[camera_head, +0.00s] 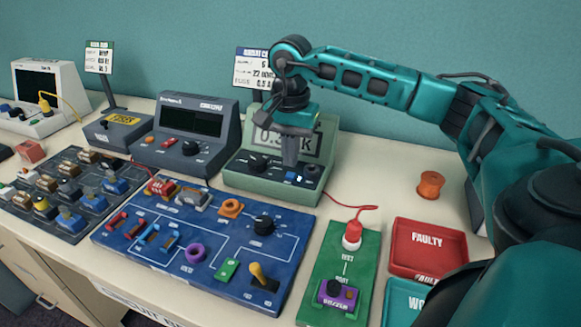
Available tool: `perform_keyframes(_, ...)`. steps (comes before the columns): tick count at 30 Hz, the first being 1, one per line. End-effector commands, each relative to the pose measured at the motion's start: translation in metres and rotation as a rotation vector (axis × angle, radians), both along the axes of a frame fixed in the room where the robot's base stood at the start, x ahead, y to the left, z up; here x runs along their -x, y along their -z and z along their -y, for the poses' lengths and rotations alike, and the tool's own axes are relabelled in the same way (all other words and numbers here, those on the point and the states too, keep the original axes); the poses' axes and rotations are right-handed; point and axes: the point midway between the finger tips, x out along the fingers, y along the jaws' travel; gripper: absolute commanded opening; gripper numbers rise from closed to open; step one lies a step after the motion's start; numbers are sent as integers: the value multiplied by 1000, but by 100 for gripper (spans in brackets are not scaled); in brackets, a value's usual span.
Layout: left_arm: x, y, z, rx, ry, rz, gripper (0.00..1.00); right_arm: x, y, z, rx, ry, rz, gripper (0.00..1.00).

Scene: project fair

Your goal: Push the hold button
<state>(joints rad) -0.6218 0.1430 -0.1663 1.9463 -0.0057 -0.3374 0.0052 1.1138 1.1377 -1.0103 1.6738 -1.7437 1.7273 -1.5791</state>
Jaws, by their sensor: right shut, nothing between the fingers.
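A green meter (245,185) with a grey display (318,139) stands at the back middle of the bench. Its display is partly hidden by my right gripper (289,162). On the meter's sloped front are a black knob (258,162), a small blue button (291,177) with a light mark beside it, and a dark round socket or knob at the right. I cannot read which label is the hold button's. My right gripper points down, shut and empty, with its tips just above the blue button. I cannot tell whether they touch it. My left gripper is not in view.
A blue circuit board (215,285) with switches lies in front of the meter. A green test strip (325,262) with a red-white probe (352,235) is to its right, beside a red FAULTY tray (428,247). A dark grey meter (190,135) stands close on the left.

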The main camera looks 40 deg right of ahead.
Motion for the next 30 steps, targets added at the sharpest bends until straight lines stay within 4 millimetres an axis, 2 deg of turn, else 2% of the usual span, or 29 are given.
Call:
perform_keyframes(1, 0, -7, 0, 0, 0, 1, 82, 0, -8, 0, 0, -1, 0, 0)
perform_keyframes(18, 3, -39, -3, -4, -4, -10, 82, 0, -54, 0, 0, -1, 1, 0)
perform_keyframes(26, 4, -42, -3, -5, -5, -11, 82, 0, -71, 0, 0, 0, 1, 0)
perform_keyframes(30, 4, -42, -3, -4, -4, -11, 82, 0, -74, 0, 0, 0, -1, 0)
